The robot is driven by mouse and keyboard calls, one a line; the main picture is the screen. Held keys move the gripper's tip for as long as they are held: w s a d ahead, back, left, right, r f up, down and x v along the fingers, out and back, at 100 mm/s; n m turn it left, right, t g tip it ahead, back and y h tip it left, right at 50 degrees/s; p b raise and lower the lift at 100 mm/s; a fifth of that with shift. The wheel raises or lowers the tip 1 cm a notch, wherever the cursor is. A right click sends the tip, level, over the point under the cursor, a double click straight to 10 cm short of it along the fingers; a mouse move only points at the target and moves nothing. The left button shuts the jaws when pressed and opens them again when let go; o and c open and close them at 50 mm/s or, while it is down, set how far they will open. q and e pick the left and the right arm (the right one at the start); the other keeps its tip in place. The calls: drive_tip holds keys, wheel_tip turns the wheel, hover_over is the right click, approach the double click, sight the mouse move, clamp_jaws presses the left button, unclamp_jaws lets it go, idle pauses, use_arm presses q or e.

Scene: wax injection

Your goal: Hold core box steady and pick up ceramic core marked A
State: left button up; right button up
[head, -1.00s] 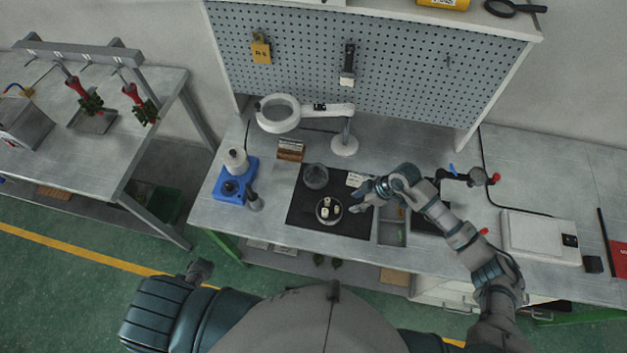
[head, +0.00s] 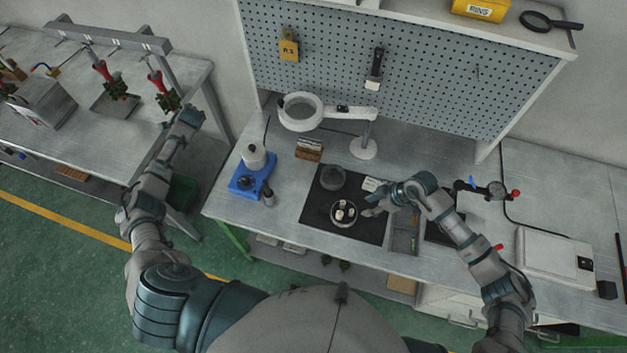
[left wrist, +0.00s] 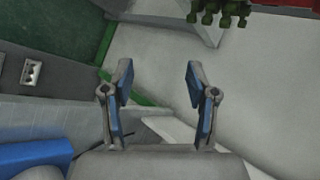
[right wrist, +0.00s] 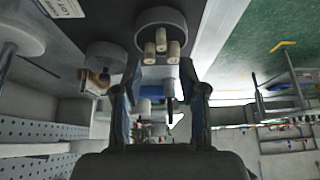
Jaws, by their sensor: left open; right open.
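A small round core box (head: 335,222) stands on the black mat (head: 312,215) with cream ceramic cores (head: 351,213) in it. In the right wrist view the box (right wrist: 152,16) holds three cream cylinders (right wrist: 161,42); I cannot read a letter on any of them. My right gripper (head: 369,207) is just right of the box, apart from it; its open, empty fingers (right wrist: 160,75) show in the right wrist view. My left gripper (head: 190,116) is far left, near the side bench's edge, away from the box; its fingers (left wrist: 158,78) are open and empty.
A blue device (head: 252,180), a magnifier lamp (head: 363,148) and a small card holder (head: 309,150) stand around the mat. A compartment tray (head: 404,232) lies right of it. The bench front left is clear.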

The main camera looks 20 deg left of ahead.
use_arm(q)
drive_tip(key=w+d+r+t+h, duration=0.1)
drive_tip(key=w+d+r, duration=0.4)
drive_tip(key=r, duration=0.3)
drive_tip(key=d+f+h, duration=0.1)
drive_tip(key=d+h, duration=0.1)
drive_tip(key=d, duration=0.4)
drive_tip(key=m+g+h, duration=0.4)
drive_tip(key=m+g, duration=0.3)
hover_over(322, 206)
wheel_tip(322, 206, down, 4)
drive_tip(key=f, duration=1.4)
drive_tip(key=shift+a+f, duration=0.25)
drive_tip(key=shift+f, duration=0.05)
drive_tip(key=shift+d+f, duration=0.2)
drive_tip(key=shift+f, duration=0.4)
drive_tip(key=shift+d+f, duration=0.2)
drive_tip(key=shift+f, duration=0.4)
drive_tip(key=shift+d, duration=0.7)
drive_tip(key=shift+a+f, duration=0.1)
drive_tip(key=shift+a, duration=0.4)
drive_tip(key=c, duration=0.9)
drive_tip(key=shift+a, duration=0.3)
clamp_jaws()
drive_tip(key=shift+a, duration=0.25)
drive_tip(key=shift+d, duration=0.1)
use_arm(e)
drive_tip(key=shift+a, duration=0.15)
